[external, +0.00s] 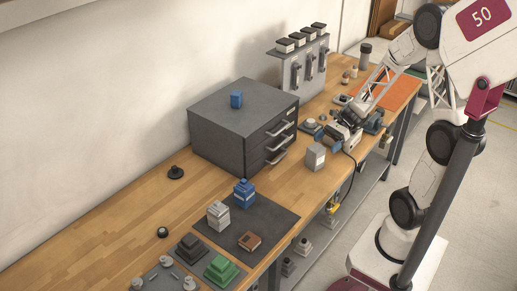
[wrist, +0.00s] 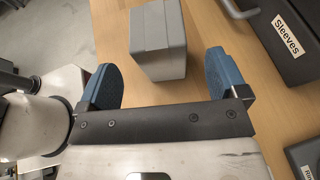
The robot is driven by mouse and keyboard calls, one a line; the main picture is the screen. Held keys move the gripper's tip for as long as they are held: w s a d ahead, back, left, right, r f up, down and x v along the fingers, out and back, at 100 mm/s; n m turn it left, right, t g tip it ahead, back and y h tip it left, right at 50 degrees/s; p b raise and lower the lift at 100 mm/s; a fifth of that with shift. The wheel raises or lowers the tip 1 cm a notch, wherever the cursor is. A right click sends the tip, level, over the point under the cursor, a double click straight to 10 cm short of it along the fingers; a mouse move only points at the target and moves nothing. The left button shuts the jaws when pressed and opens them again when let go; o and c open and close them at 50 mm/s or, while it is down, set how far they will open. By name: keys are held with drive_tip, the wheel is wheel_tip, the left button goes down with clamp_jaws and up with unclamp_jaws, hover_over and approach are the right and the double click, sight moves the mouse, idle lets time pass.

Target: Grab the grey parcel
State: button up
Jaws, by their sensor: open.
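The grey parcel (external: 315,156) is a small box standing on the wooden bench, just right of the dark drawer cabinet. In the wrist view the grey parcel (wrist: 158,38) lies ahead of my gripper, roughly between the lines of the two blue fingers, with its near end close to the fingertips. My gripper (external: 330,140) is open and empty, beside the parcel and toward the far right end of the bench. In the wrist view my gripper (wrist: 160,72) shows both blue fingertips wide apart. I cannot tell whether a finger touches the parcel.
The dark drawer cabinet (external: 215,130) carries a small blue box (external: 236,100). Its drawer handles face the parcel; a "Sleeves" label (wrist: 291,34) shows close on the right. A dark mat (external: 270,218) holds several small items. Bare wood lies between mat and parcel.

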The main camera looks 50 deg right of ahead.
sight(311, 158)
drive_tip(key=shift+w+a+f, duration=0.1)
drive_tip(key=shift+a+f, duration=0.15)
drive_tip(key=shift+a, duration=0.3)
drive_tip(key=shift+a, duration=0.1)
drive_tip(key=shift+x, duration=2.55)
drive_tip(key=c, duration=1.1)
